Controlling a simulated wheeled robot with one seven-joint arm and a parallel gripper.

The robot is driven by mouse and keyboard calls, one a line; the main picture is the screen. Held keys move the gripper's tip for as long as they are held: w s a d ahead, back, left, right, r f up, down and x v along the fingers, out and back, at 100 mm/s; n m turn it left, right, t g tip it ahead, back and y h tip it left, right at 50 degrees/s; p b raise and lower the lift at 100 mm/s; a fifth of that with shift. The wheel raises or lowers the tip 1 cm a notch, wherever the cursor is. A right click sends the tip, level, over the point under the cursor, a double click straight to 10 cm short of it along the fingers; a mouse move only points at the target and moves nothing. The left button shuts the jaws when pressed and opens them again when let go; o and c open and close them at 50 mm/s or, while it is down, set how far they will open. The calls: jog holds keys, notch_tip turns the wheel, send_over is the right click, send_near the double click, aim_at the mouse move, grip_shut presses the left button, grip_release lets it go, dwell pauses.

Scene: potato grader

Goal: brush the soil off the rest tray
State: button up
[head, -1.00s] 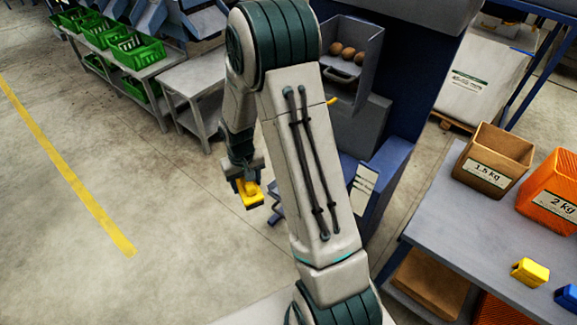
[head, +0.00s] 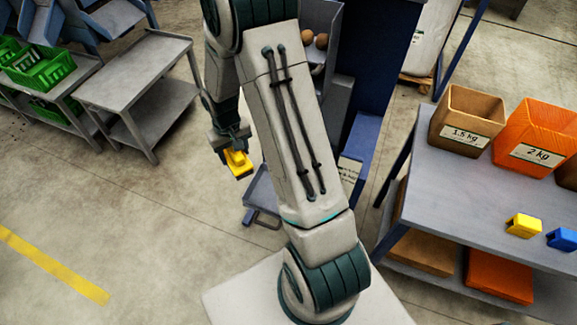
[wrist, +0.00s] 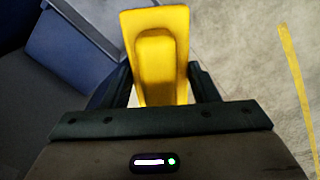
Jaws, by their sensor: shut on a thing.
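My gripper (head: 232,150) is shut on a yellow brush (head: 239,164), held above the floor left of my arm. In the wrist view the brush (wrist: 160,60) sits between the two dark fingers, its raised grip towards the camera; no bristles show. A blue-grey tray (head: 262,190) low at the grader's foot, partly behind my arm, may be the rest tray. A blue-grey tray-like surface (wrist: 75,50) shows at upper left in the wrist view, apart from the brush. I cannot make out soil on either.
The dark blue grader (head: 375,75) stands behind my arm, with potatoes (head: 314,40) in a grey bin. A grey table (head: 480,200) at right carries a brown crate (head: 465,120), an orange crate (head: 540,140) and small yellow and blue blocks. A grey cart (head: 135,75) stands upper left.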

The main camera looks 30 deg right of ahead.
jog(key=shift+s+d+f+n+b, duration=0.45)
jog(key=shift+s+d+f+b, duration=0.75)
jog(key=shift+d+f+b, duration=1.45)
jog(key=shift+s+d+f+n+b, duration=0.5)
jog(key=shift+s+d+f+b, duration=0.8)
jog(key=shift+f+b, duration=1.55)
jog(key=shift+s+d+f+n+b, duration=0.45)
jog(key=shift+s+d+f+b, duration=1.1)
jog(key=shift+f, duration=2.15)
jog(key=shift+w+d+f+b, duration=0.2)
jog(key=shift+d+f+b, duration=0.05)
jog(key=shift+f+b, duration=0.25)
jog(key=shift+w+d+f+b, duration=0.2)
jog(key=shift+f+b, duration=0.3)
